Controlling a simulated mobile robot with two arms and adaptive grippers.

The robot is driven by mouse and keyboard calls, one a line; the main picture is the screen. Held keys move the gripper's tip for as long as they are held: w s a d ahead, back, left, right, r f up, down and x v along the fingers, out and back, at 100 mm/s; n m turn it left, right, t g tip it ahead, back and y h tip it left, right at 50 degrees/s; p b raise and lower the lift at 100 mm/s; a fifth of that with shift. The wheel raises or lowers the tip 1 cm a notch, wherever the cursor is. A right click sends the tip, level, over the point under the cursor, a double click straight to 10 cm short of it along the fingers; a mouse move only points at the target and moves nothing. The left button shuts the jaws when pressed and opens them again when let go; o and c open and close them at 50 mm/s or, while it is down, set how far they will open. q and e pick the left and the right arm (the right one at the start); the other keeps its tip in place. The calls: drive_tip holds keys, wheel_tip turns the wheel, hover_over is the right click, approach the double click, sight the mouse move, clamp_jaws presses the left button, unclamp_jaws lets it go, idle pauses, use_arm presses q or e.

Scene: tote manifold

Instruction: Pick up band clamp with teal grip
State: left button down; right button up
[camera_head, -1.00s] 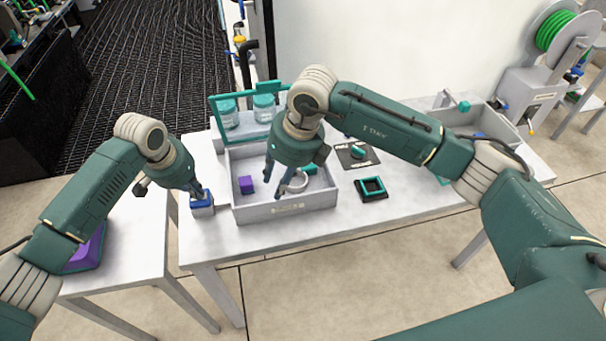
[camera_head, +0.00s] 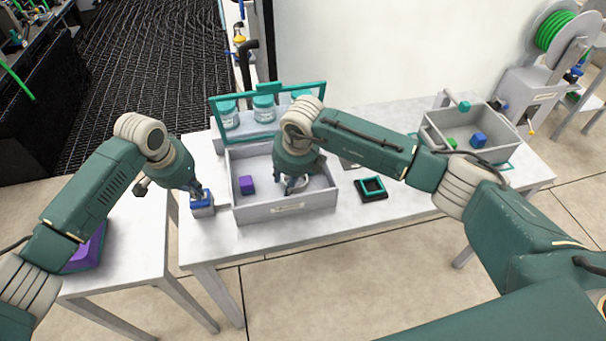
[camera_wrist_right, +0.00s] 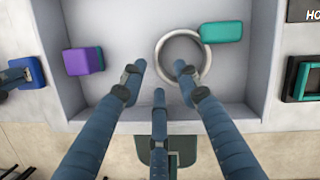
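The band clamp is a pale metal ring (camera_wrist_right: 208,62) with a teal grip (camera_wrist_right: 221,32) at its upper right in the right wrist view. It lies on the floor of the grey tote (camera_head: 285,208), in its right part. In the head view the ring (camera_head: 302,184) is partly hidden by my right gripper (camera_head: 290,186). The right gripper's fingers (camera_wrist_right: 158,80) are spread and empty, pointing down into the tote, with one fingertip over the ring's opening. My left gripper (camera_head: 196,190) is at a blue-topped block (camera_head: 202,206) left of the tote; its grip is unclear.
A purple cube (camera_head: 246,185) is in the tote's left part. A teal-framed rack with jars (camera_head: 264,108) stands behind it. A black and teal square frame (camera_head: 371,189) lies to its right. Another grey bin (camera_head: 488,152) stands at the table's right end.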

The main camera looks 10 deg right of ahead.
drive_tip(key=shift+w+f, duration=0.15)
drive_tip(key=shift+f, duration=0.45)
clamp_jaws()
wheel_tip(320, 180, up, 13)
drive_tip(key=s, duration=0.9)
idle(0.4)
drive_tip(key=shift+s, duration=0.1)
use_arm(q)
drive_tip(key=shift+w+d+v, duration=0.1)
drive_tip(key=shift+w+v, duration=0.05)
drive_tip(key=shift+v, duration=0.65)
drive_tip(key=shift+w+d+v, duration=0.1)
drive_tip(key=shift+w+v, duration=0.1)
drive_tip(key=shift+v, duration=0.6)
drive_tip(key=shift+w+d+v, duration=0.1)
drive_tip(key=shift+w+v, duration=0.05)
drive_tip(key=shift+v, duration=0.7)
use_arm(e)
drive_tip(key=s, duration=0.7)
drive_tip(key=shift+s, duration=0.4)
